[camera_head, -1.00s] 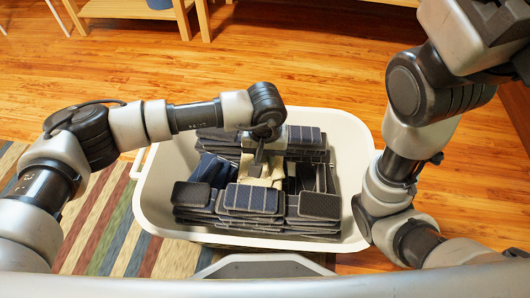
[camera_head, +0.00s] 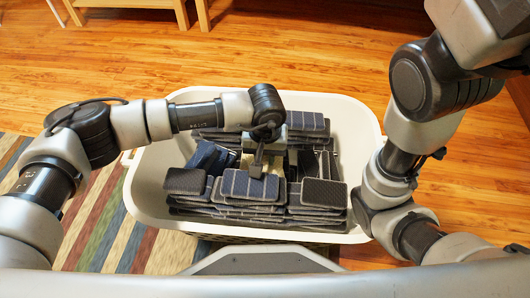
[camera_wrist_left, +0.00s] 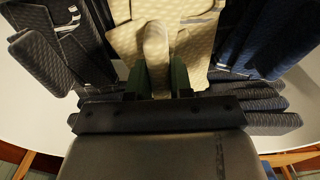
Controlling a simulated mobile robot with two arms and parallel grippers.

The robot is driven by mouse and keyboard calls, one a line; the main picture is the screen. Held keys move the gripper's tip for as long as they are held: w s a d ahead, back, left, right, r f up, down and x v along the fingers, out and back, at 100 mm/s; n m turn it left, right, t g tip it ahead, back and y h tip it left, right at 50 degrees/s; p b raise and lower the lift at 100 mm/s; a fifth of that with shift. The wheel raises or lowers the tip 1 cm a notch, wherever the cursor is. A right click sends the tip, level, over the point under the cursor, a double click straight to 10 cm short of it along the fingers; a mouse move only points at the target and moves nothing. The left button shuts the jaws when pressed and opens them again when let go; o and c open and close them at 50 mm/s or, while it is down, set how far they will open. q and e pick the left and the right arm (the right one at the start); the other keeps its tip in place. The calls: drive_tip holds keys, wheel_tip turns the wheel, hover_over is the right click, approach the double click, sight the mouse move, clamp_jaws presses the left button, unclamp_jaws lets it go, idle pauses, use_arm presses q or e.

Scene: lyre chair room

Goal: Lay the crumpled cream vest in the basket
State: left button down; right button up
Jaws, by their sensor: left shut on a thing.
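The cream vest (camera_wrist_left: 200,38) shows in the left wrist view between my fingers and beyond them, in the gap between dark folded stacks. In the head view only small pale bits of it show beside my gripper; the rest is hidden. My left gripper (camera_head: 257,168) points down inside the white basket (camera_head: 143,190), among the stacks. In the left wrist view its fingers (camera_wrist_left: 158,80) are shut on the cream vest. Whether the vest touches the basket floor is hidden. My right arm stands at the basket's right side, its gripper out of sight.
Dark navy and grey folded cloths (camera_head: 250,187) lie in several stacks around my left gripper, filling much of the basket. A striped rug (camera_head: 105,225) lies at left. Wooden furniture legs (camera_head: 180,14) stand behind. Wood floor beyond the basket is clear.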

use_arm(q)
drive_tip(key=shift+f+b, duration=0.9)
drive_tip(key=shift+f, duration=0.35)
drive_tip(key=c, duration=0.9)
unclamp_jaws()
wheel_tip(320, 180, up, 11)
drive_tip(key=p, duration=0.7)
